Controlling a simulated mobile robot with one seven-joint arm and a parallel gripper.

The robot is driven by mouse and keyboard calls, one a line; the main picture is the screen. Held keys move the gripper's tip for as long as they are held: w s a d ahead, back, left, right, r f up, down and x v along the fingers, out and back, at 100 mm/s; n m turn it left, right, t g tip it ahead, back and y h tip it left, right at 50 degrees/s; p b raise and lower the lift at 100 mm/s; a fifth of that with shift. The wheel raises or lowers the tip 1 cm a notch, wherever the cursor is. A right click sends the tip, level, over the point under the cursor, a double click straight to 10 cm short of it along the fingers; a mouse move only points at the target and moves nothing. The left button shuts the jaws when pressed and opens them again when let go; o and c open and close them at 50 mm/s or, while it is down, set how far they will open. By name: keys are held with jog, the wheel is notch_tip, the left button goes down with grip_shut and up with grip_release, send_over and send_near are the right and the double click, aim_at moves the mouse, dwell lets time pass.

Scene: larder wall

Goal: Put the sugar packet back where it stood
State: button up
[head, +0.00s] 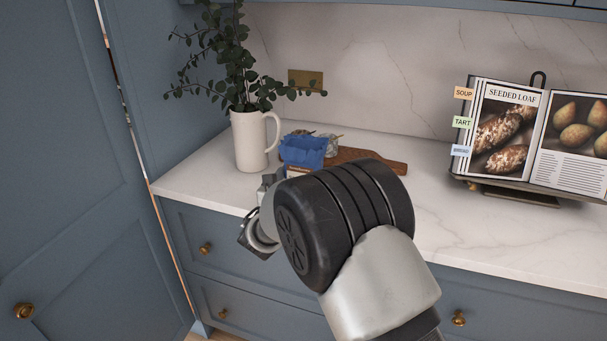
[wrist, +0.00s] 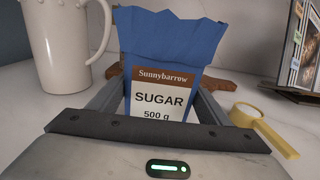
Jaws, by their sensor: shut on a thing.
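The sugar packet (wrist: 170,45) is blue with a brown and white label reading "Sunnybarrow SUGAR 500 g". My gripper (wrist: 158,103) has one finger on each side of it and is shut on it. The packet looks upright in the wrist view, with a crumpled top. In the head view the packet (head: 303,151) shows above the worktop, in front of a wooden board, and my arm hides its lower part. I cannot tell whether its base touches the worktop.
A cream jug (head: 250,142) with leafy stems stands left of the packet. Behind it lies the wooden board (head: 385,165), with a glass jar (head: 331,145) near it. A yellow scoop (wrist: 262,127) lies to the right. A cookbook on a stand (head: 505,130) is farther right; marble between is clear.

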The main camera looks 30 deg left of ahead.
jog(key=shift+f, duration=0.15)
jog(key=o, duration=1.4)
jog(key=shift+r, duration=0.2)
jog(key=p+v, duration=0.1)
jog(key=v, duration=1.1)
jog(key=shift+s+f, duration=0.1)
